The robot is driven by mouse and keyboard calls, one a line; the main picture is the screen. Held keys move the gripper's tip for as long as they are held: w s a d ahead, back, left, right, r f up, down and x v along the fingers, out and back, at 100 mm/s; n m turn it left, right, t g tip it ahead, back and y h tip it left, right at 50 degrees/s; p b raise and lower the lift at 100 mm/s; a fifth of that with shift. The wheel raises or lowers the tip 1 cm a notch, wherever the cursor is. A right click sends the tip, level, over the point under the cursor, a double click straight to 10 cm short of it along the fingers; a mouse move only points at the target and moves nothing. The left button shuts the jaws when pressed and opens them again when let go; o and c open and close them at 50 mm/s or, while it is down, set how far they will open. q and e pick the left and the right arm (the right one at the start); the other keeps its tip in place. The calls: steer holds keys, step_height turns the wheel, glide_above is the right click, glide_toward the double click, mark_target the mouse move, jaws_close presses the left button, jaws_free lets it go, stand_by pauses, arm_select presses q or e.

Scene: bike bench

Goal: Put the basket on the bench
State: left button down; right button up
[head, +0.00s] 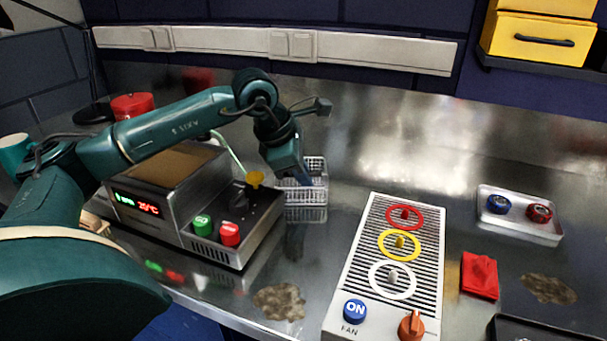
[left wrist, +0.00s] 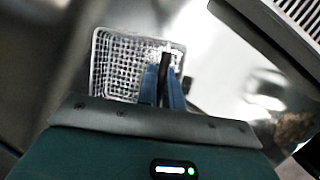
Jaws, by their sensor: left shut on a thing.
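The basket (head: 315,188) is a small white wire-mesh basket. My right gripper is not in view.
The display box (head: 165,180) with green and red buttons stands left of the basket. A slatted fan panel (head: 432,230) stands to the right. Further right are a metal tray (head: 520,232) with knobs and a red cloth (head: 480,276). The bench behind the panel is clear.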

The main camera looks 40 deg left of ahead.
arm_select(q)
steer(key=c, duration=1.5)
jaws_free()
steer(key=shift+c, duration=0.2)
steer(key=shift+r, duration=0.1)
steer(key=v, duration=1.2)
steer(key=shift+p, duration=0.3)
